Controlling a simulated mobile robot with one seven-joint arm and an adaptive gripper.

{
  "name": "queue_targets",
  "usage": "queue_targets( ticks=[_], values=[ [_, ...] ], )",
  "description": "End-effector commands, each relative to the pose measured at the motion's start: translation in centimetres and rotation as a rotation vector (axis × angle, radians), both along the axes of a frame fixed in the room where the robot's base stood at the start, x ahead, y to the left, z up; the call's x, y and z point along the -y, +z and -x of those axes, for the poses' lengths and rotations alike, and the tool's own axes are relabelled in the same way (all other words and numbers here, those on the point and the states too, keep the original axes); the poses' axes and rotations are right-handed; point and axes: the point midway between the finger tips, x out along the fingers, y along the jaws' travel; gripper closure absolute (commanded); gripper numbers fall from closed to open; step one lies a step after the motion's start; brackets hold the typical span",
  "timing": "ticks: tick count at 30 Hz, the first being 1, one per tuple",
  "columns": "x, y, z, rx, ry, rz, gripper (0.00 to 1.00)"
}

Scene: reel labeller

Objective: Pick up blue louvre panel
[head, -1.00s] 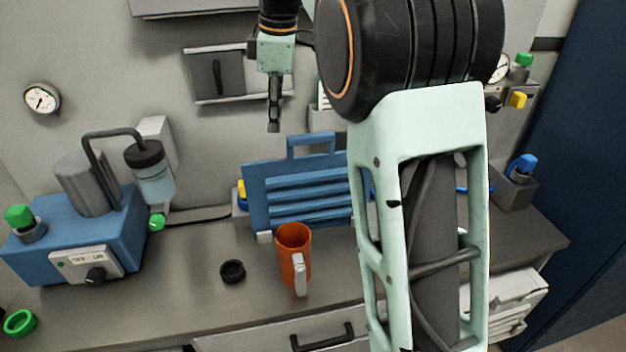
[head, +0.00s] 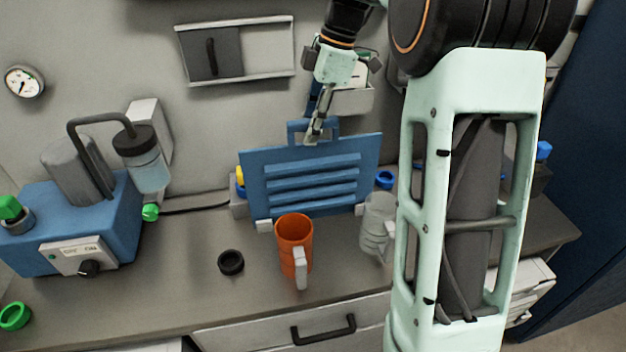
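The blue louvre panel (head: 260,170) stands upright on the worktop, with slats across its front and a loop handle (head: 293,127) on its top edge. Small light feet show at its lower corners. My gripper (head: 312,134) points down at the panel's handle, with a fingertip overlapping the handle's right part and the panel's top edge. The far finger is largely hidden, so I cannot tell whether the fingers are around the handle or in front of it, or whether they touch it.
An orange mug (head: 293,240) and a clear mug (head: 376,222) stand in front of the panel. A black ring (head: 231,262) lies left of the orange mug. A blue pump unit (head: 110,235) with a jar (head: 148,172) stands left. A drawer handle (head: 323,330) juts from the front.

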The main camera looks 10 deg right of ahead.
Motion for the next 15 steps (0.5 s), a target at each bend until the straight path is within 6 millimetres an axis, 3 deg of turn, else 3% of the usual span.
queue_targets(
  ticks=[9,15],
  values=[
    [-0.8,-4.3,0.3,-0.003,0.001,0.000,0.72],
    [-1.0,-4.9,0.2,0.000,0.000,0.000,0.72]
  ],
)
